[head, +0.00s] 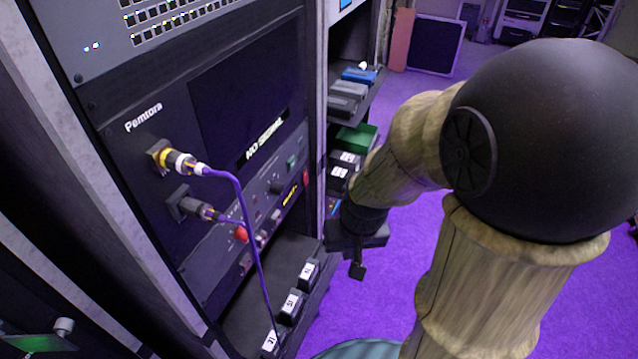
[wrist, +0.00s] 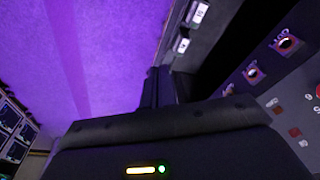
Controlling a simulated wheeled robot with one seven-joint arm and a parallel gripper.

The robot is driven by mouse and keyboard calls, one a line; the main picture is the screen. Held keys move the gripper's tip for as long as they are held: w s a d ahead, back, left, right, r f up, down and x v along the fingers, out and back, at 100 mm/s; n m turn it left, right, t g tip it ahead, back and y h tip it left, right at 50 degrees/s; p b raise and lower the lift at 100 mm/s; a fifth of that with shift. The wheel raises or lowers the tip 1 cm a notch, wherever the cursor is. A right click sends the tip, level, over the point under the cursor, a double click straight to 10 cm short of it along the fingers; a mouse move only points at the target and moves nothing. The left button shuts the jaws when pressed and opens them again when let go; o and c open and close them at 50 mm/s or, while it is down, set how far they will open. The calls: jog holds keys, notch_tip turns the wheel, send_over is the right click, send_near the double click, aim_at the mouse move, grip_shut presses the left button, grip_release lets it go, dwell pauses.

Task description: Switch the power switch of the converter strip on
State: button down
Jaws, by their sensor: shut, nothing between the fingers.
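My gripper (head: 357,270) hangs to the right of the rack front, shut and empty, apart from the panels. Its dark fingers also show in the wrist view (wrist: 160,88). Below the black screen runs a grey control panel (head: 225,250) with knobs, sockets and small buttons. I cannot tell for certain which part of it is the converter strip. The wrist view shows a grey panel (wrist: 300,85) at the right, with a row of sockets, small red squares (wrist: 294,132) and a red round part cut by the edge. I cannot make out the power switch or its position.
A purple cable (head: 245,215) hangs from a plug on the rack front and runs down past the panel. Black numbered blocks (head: 291,306) sit low in the rack. A shelf with boxes (head: 350,95) stands behind. Purple floor (head: 400,250) lies open to the right.

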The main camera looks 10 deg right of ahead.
jog(key=w+d+f+m+g+y+b, duration=0.1)
jog(key=w+f+m+y+b, duration=0.1)
jog(key=w+f+m+y, duration=0.85)
jog(key=w+d+r+m+t+y, duration=0.2)
jog(key=w+d+m+t, duration=0.6)
jog(key=m, duration=0.5)
jog(key=w+d, duration=0.2)
jog(key=w, duration=0.1)
jog(key=shift+d+r+m+t+y+b, duration=0.25)
jog(key=shift+d+m+t+y+b, duration=0.05)
jog(key=shift+d+m+y, duration=0.05)
jog(key=p, duration=0.3)
send_near(306, 177)
jog(key=w+a+f, duration=0.3)
jog(key=w+a, duration=0.1)
jog(key=shift+w+a+f, duration=0.2)
jog(key=shift+w+a, duration=0.05)
jog(key=shift+w, duration=0.2)
